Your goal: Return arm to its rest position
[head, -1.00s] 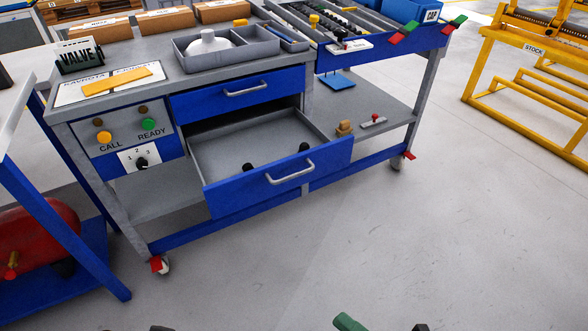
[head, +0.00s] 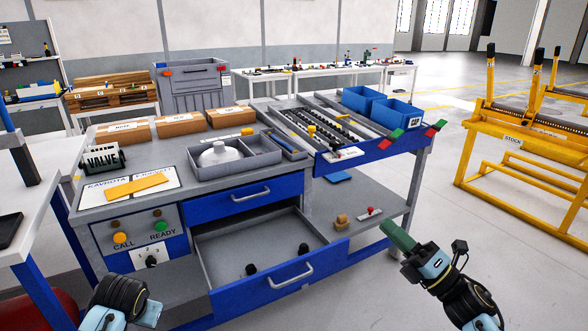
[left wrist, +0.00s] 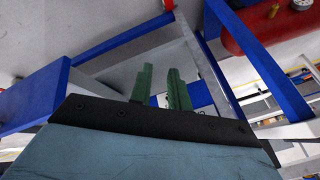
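My right gripper (head: 398,238) shows in the head view at the lower right, in front of the cart's right end. Its green fingers look like one block from this side, so their gap is hidden, and no held object shows. My left arm (head: 120,300) enters at the lower left of the head view, its fingers not visible there. In the left wrist view my left gripper (left wrist: 163,88) has two green fingers apart with nothing between them. The lower blue drawer (head: 285,285) of the cart is pulled out, with small black knobs inside. Both grippers appear clear of it.
The cart top holds a grey tray (head: 248,166), cardboard boxes (head: 180,122) and blue bins (head: 401,113). A white table (head: 40,205) stands at the left, a yellow stock rack (head: 520,165) at the right. The floor between cart and rack is free. A red tank (left wrist: 258,25) shows in the left wrist view.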

